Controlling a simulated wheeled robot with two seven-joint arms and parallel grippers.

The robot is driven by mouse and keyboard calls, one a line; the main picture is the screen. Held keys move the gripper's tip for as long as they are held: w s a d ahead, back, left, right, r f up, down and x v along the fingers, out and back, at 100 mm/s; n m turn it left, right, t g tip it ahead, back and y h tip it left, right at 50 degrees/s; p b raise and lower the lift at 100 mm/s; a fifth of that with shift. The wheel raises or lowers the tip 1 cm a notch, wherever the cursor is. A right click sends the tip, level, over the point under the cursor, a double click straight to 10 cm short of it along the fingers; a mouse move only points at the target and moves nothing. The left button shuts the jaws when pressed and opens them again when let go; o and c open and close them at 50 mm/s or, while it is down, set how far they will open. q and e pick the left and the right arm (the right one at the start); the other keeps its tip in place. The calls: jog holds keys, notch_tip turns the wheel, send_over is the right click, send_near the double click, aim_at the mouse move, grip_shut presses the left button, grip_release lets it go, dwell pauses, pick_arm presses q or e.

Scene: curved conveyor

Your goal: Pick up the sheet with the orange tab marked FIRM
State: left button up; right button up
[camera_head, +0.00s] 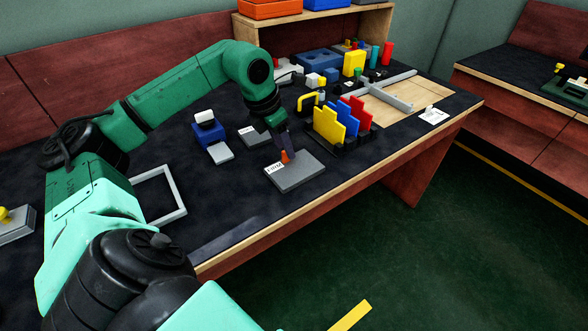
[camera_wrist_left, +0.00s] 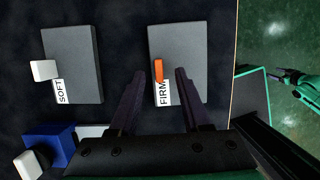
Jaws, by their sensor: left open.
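The grey FIRM sheet (camera_head: 300,178) lies flat on the dark table near its front edge, with a white label and an upright orange tab (camera_head: 285,156) at its left side. My left gripper (camera_head: 284,150) points down over the tab and is open. In the left wrist view the orange tab (camera_wrist_left: 158,70) shows between the two fingertips, with a gap on each side. The FIRM sheet (camera_wrist_left: 188,50) fills the space beyond it. A similar grey sheet marked SOFT (camera_wrist_left: 80,65), with a white tab (camera_wrist_left: 44,70), lies to its left.
A blue block with a white top (camera_head: 208,128) stands left of the sheets. A grey frame (camera_head: 170,190) lies further left. Yellow, blue and red upright pieces (camera_head: 340,118) stand to the right. In the wrist view a green and black arm end, likely my right, shows small (camera_wrist_left: 295,78).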

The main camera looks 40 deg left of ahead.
aim_at(295, 164)
pick_arm(q)
jog(key=shift+x, duration=0.9)
jog(key=shift+w+f, duration=0.2)
jog(key=shift+f, duration=0.1)
jog(key=shift+r, duration=0.1)
grip_shut()
